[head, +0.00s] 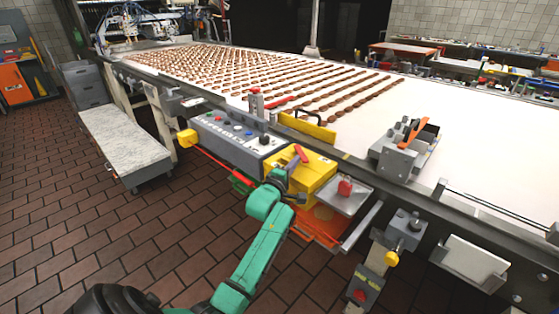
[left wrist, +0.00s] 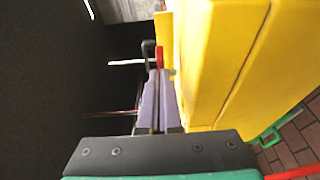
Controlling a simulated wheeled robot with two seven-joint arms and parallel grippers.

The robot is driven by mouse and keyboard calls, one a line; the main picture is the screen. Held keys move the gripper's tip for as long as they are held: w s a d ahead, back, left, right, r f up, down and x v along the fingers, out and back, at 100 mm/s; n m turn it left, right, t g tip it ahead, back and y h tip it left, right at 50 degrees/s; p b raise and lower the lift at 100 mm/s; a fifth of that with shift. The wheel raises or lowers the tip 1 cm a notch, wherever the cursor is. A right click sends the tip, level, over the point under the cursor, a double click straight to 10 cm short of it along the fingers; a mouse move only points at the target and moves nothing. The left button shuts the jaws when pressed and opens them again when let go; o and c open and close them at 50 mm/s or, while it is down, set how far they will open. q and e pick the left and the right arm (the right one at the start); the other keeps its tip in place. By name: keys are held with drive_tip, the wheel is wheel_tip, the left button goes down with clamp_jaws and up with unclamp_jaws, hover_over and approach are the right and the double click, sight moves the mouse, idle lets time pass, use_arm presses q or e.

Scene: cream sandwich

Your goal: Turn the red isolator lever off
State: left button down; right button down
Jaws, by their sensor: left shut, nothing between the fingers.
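The red isolator lever (head: 301,153) sticks up at a slant from the yellow box (head: 318,172) on the side of the conveyor. My left gripper (head: 288,168) is at the left side of this box, just below the lever. In the left wrist view, its two pale fingers (left wrist: 158,76) are together with nothing between them. A small red part (left wrist: 159,56), probably the lever, shows just past the fingertips. I cannot tell whether they touch. The yellow box (left wrist: 222,60) fills the right of that view, close beside the fingers. My right gripper is not in view.
A grey control panel (head: 235,140) with buttons is left of the yellow box. A metal tray (head: 345,202) with a red knob (head: 345,187) is to its right. The conveyor (head: 450,130) carries rows of brown biscuits behind. The brick floor in front is open.

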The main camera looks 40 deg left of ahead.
sight(307, 162)
use_arm(q)
drive_tip(key=shift+w+d+p, duration=0.3)
drive_tip(key=shift+w+d, duration=0.1)
drive_tip(key=shift+d, duration=0.05)
drive_tip(key=shift+w+d, duration=0.4)
drive_tip(key=shift+d, duration=0.05)
drive_tip(key=shift+w+d, duration=0.3)
drive_tip(key=shift+d, duration=0.1)
drive_tip(key=shift+w+d+f+p, duration=0.1)
drive_tip(key=shift+w+d+p, duration=0.1)
drive_tip(key=shift+p, duration=0.1)
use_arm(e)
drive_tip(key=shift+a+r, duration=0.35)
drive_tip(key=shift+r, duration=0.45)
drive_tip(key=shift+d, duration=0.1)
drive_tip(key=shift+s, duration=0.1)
